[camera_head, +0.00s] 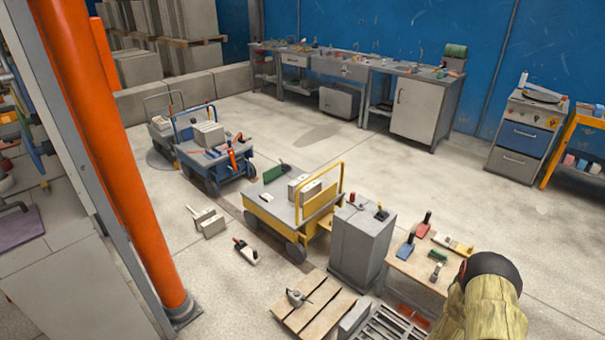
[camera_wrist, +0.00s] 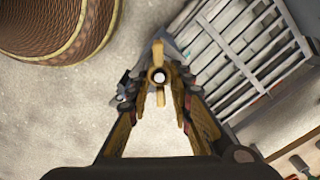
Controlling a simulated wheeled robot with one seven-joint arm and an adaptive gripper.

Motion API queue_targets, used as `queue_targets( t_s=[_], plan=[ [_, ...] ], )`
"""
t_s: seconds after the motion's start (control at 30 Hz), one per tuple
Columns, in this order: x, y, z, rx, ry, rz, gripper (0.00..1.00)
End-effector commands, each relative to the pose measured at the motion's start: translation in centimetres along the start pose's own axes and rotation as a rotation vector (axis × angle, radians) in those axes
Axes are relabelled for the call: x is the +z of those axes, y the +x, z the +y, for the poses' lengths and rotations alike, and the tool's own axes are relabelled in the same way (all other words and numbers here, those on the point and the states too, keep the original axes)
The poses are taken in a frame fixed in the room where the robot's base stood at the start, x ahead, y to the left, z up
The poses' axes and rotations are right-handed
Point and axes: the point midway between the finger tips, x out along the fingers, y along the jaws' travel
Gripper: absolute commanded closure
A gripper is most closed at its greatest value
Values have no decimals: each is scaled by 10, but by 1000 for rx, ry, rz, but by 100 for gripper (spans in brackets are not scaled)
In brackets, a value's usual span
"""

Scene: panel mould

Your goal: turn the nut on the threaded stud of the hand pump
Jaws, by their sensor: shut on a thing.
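In the wrist view, my gripper (camera_wrist: 159,88) reaches up from the bottom edge, one finger on each side of a small brass-coloured nut (camera_wrist: 160,96). The nut has short wing-like arms pointing up and down. The round end of the threaded stud (camera_wrist: 158,76) shows pale with a dark ring at its centre. The gripper is shut on the nut, though the exact contact is hard to see. A small grey part shows just behind the nut, but the fingers and nut hide most of the hand pump. In the head view my gripper is out of sight and I cannot make out the pump.
A slatted metal grate (camera_wrist: 240,62) lies close to the right of the fingers. In the head view, a grey cabinet (camera_head: 362,240), a wooden table (camera_head: 408,264), a pallet (camera_head: 318,312) and a yellow cart (camera_head: 275,206) crowd the area near my arm. Open floor lies behind them.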

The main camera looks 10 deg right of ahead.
Motion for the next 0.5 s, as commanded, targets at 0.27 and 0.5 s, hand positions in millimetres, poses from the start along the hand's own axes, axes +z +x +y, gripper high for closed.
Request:
queue_targets(
  t_s=[0.27, 0.5],
  plan=[
    [0, 0, 1, 1, 110, 0, 100],
    [0, 0, 1, 0, 178, 0, 100]
  ],
)
